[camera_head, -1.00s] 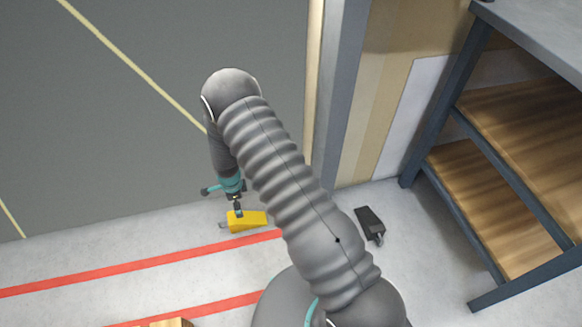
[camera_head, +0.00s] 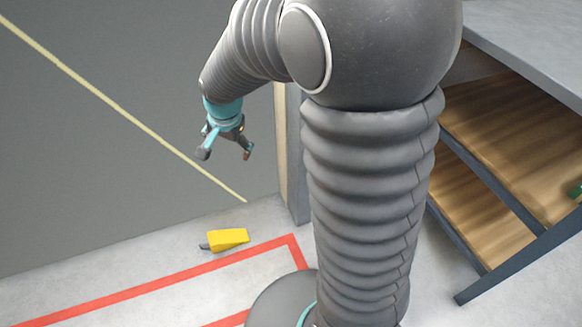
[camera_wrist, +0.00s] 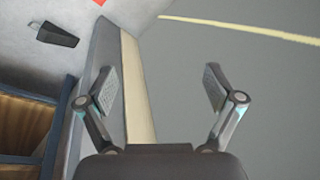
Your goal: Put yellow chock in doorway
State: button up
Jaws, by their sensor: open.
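The yellow chock (camera_head: 229,239) lies on the light floor in the head view, beside the boundary with the dark grey floor of the doorway (camera_head: 120,150). It has a small grey end on its left. My gripper (camera_head: 247,150) is raised above and apart from the chock. In the wrist view my gripper (camera_wrist: 160,85) is open with nothing between its fingers. The yellow chock does not show in the wrist view.
A dark chock-like object (camera_wrist: 55,36) lies on the floor in the wrist view. The door frame (camera_head: 292,150) stands right of my gripper. A shelf unit with wooden shelves (camera_head: 500,130) is at the right. Red lines (camera_head: 220,262) mark the floor.

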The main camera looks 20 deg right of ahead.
jog(key=s+d+r+n+t, duration=0.1)
jog(key=s+d+r+n, duration=0.1)
jog(key=s, duration=0.5)
jog(key=s+d+r+n, duration=0.2)
jog(key=s+r+n, duration=0.1)
jog(key=s+r, duration=0.3)
jog(key=s+d+r+n+t, duration=0.1)
jog(key=s+d+r+n, duration=0.1)
jog(key=s, duration=0.8)
notch_tip(320, 180, up, 3)
jog(key=shift+d+f+n+t, duration=0.15)
jog(key=shift+d+n+t, duration=0.2)
jog(key=shift+n, duration=0.45)
